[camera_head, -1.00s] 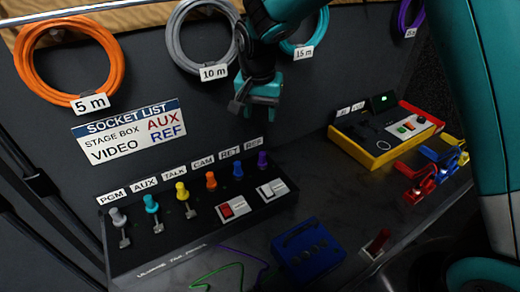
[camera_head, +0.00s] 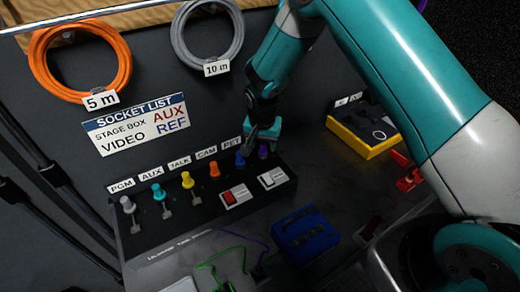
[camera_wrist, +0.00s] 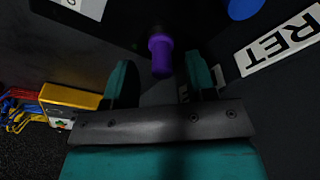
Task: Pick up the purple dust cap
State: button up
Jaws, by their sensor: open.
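The purple dust cap (camera_wrist: 160,56) is a small upright knob-like piece at the right end of the row on the black panel (camera_head: 190,222). In the head view the purple cap (camera_head: 263,151) is partly hidden by my gripper (camera_head: 262,138). In the wrist view it stands between the two teal fingers of my gripper (camera_wrist: 161,82), toward their tips. The fingers are open, with a gap on both sides of the cap.
The blue cap (camera_head: 239,160) sits just left of the purple one, with orange (camera_head: 214,169) and yellow (camera_head: 187,180) caps farther left. A switch (camera_head: 272,179) lies in front. A blue box (camera_head: 305,233) and a yellow-edged device (camera_head: 362,132) stand to the right.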

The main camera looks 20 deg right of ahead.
jog(key=shift+w+f, duration=0.15)
jog(key=shift+f, duration=1)
jog(key=shift+d, duration=0.1)
jog(key=c, duration=0.8)
jog(key=shift+r, duration=0.15)
jog(key=shift+c, duration=0.2)
